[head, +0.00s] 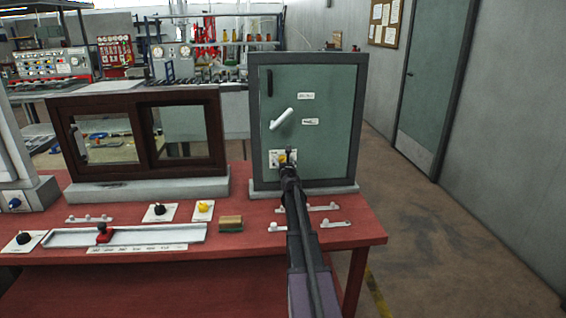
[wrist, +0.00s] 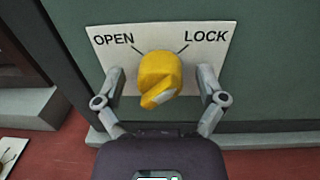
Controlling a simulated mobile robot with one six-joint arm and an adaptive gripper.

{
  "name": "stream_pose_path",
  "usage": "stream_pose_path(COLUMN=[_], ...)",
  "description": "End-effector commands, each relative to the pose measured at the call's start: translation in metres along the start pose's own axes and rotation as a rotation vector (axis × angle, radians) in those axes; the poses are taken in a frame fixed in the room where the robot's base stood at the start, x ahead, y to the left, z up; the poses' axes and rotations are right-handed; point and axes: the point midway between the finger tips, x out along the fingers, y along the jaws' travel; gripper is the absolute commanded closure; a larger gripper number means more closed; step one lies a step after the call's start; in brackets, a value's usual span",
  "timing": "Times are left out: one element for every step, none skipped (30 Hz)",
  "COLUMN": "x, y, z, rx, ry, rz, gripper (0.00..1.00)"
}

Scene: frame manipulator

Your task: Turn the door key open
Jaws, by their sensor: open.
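The door key is a yellow knob (wrist: 160,72) on a white plate (wrist: 213,55) marked OPEN at the left and LOCK at the right. Its narrow, pale-marked end points down and slightly left in the wrist view. The plate also shows in the head view, low on the green cabinet door (head: 335,120), partly covered by my arm. My gripper (wrist: 161,82) is open, with one finger on each side of the knob. Gaps show between the fingers and the knob. In the head view my gripper (head: 289,165) is in front of the plate, and its fingers are hard to make out.
A white handle (head: 281,119) is on the door above the plate. The cabinet stands on a red table (head: 250,258). A brown-framed sliding-window box (head: 140,128) is to its left. A sponge-like block (head: 230,223) and several small controls lie in front. Floor to the right is clear.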

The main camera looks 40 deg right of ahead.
Motion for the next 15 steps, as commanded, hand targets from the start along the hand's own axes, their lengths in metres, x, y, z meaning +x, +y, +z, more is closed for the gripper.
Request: stream_pose_path(x=[-0.0001,-0.0002,-0.0002,-0.0003,-0.0003,-0.0003,-0.0003,-0.0003,-0.0003,-0.0003,-0.0003,-0.0003,-0.0002,-0.0002,-0.0002], y=[-0.0001,-0.0001,-0.0001,-0.0002,-0.0002,-0.0003,-0.0003,-0.0003,-0.0004,-0.0004,-0.0004,-0.0004,-0.0004,-0.0004,-0.0004], z=[0.0000,0.0000,0.0000,0.0000,0.0000,0.0000,0.0000,0.0000,0.0000,0.0000,0.0000,0.0000,0.0000,0.0000,0.0000], rx=[0.000,0.000,0.000,0.000,0.000,0.000,0.000,0.000,0.000,0.000,0.000,0.000,0.000,0.000,0.000], ry=[0.000,0.000,0.000,0.000,0.000,0.000,0.000,0.000,0.000,0.000,0.000,0.000,0.000,0.000,0.000], rz=[0.000,0.000,0.000,0.000,0.000,0.000,0.000,0.000,0.000,0.000,0.000,0.000,0.000,0.000,0.000], gripper=[0.10,0.10,0.10,0.10,0.10,0.22,0.31,0.40,0.52,0.61,0.70,0.82,0.91,0.93,0.93])
